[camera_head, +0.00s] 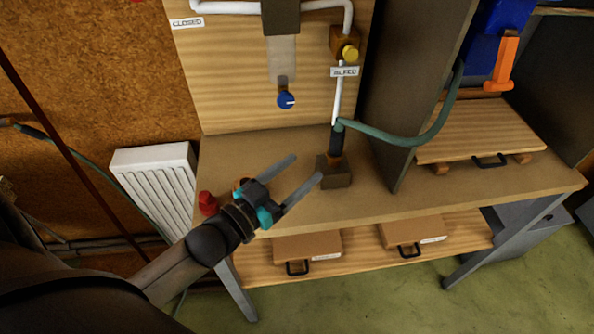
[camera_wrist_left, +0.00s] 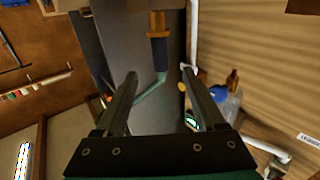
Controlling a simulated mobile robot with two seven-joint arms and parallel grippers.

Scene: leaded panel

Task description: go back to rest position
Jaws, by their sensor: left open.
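My left gripper (camera_head: 308,172) is open and empty in the head view. It is over the left part of the wooden bench (camera_head: 375,205), with its fingers pointing up and right. Its two fingers also show spread apart in the left wrist view (camera_wrist_left: 160,95), with nothing held between them. A dark fitting on a square block (camera_head: 335,172) stands on the bench just beyond the fingertips. My right gripper is not in view.
A blue knob (camera_head: 286,100) and a yellow knob (camera_head: 350,53) sit on the upright panel (camera_head: 230,90). A green hose (camera_head: 420,137) runs past a dark divider (camera_head: 400,90). A red object (camera_head: 207,203) is beside my left wrist. A white radiator (camera_head: 160,180) is left.

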